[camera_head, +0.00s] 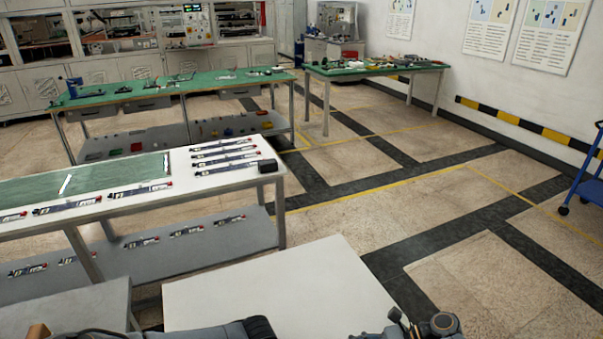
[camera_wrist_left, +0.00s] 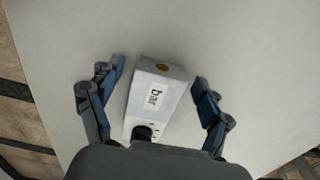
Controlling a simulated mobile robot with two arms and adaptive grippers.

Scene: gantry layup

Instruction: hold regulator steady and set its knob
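The regulator (camera_wrist_left: 157,95) is a pale box with a label reading "bar", an orange-yellow dot near its far end and a black knob (camera_wrist_left: 142,133) at the end nearest my wrist. It rests on a light table top in the left wrist view. My left gripper (camera_wrist_left: 160,82) is open, with one finger on each side of the box and a small gap on both sides. The regulator is not visible in the head view. Dark parts of my right arm show at the bottom edge there; its fingertips cannot be made out.
The white table (camera_head: 275,285) in front of me looks bare where it shows. Green-topped benches (camera_head: 150,88) stand behind. Floor at right is clear up to a blue cart (camera_head: 590,185).

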